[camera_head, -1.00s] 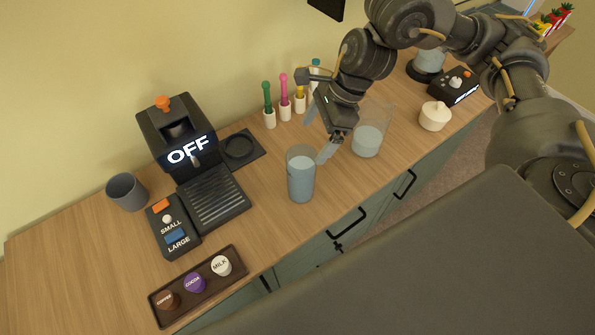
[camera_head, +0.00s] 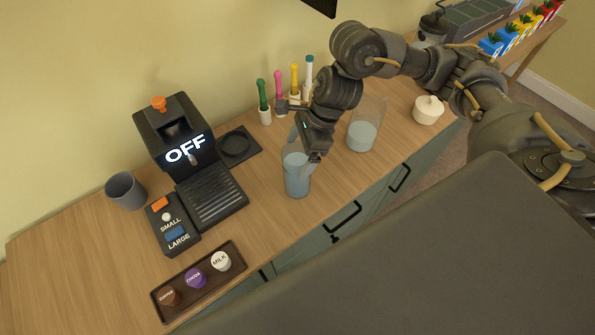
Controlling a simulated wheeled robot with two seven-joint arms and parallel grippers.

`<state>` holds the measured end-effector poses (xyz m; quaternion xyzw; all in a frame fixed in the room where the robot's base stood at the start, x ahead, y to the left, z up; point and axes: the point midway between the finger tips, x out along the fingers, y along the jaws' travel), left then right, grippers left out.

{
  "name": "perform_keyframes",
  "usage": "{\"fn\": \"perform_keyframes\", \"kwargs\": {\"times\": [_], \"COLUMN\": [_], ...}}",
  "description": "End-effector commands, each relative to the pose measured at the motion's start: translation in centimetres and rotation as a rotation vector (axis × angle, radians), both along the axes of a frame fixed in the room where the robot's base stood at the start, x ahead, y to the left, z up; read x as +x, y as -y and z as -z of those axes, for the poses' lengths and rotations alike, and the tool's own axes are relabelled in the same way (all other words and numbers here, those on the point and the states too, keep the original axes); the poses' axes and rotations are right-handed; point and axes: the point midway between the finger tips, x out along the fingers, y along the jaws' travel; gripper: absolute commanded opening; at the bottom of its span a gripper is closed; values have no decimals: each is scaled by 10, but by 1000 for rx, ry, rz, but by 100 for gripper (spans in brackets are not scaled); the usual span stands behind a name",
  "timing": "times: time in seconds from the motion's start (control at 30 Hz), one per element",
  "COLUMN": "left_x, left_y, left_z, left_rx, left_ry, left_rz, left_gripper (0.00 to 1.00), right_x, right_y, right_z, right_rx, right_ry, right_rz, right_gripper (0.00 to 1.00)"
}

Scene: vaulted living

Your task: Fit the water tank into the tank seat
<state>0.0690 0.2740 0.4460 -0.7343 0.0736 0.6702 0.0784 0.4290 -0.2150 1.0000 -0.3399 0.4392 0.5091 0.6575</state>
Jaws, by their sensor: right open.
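The water tank (camera_head: 297,182), a clear bluish cylinder with water in it, stands upright on the wooden counter right of the coffee machine. The tank seat (camera_head: 238,146), a dark square base with a round recess, is empty beside the machine. My right gripper (camera_head: 303,150) is open, pointing down at the tank's top; its fingers partly hide the rim. I cannot tell whether they touch the tank. My left gripper is not in view.
The black coffee machine (camera_head: 176,140) reads OFF. A clear pitcher (camera_head: 362,136) with water stands close right of the tank. Several coloured-handled tools (camera_head: 278,95) stand behind. A grey cup (camera_head: 126,191) and capsule tray (camera_head: 240,260) are left. Counter between tank and seat is clear.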

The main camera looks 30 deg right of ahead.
Motion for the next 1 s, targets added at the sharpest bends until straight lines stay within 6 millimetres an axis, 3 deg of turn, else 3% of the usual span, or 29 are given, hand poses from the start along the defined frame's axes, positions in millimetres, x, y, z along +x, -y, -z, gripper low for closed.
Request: {"fn": "perform_keyframes", "kwargs": {"times": [0.2, 0.47, 1.0], "left_x": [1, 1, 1], "left_y": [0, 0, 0], "left_z": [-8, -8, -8], "left_rx": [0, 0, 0], "left_ry": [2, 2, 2], "left_rz": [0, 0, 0], "left_gripper": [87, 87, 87], "right_x": [3, 4, 3], "right_y": [-10, -11, -11], "right_z": [22, 26, 26], "right_rx": [1, 0, 0], "right_ry": [-3, 1, 0], "right_rz": [1, -1, 0], "right_gripper": [91, 91, 23]}}
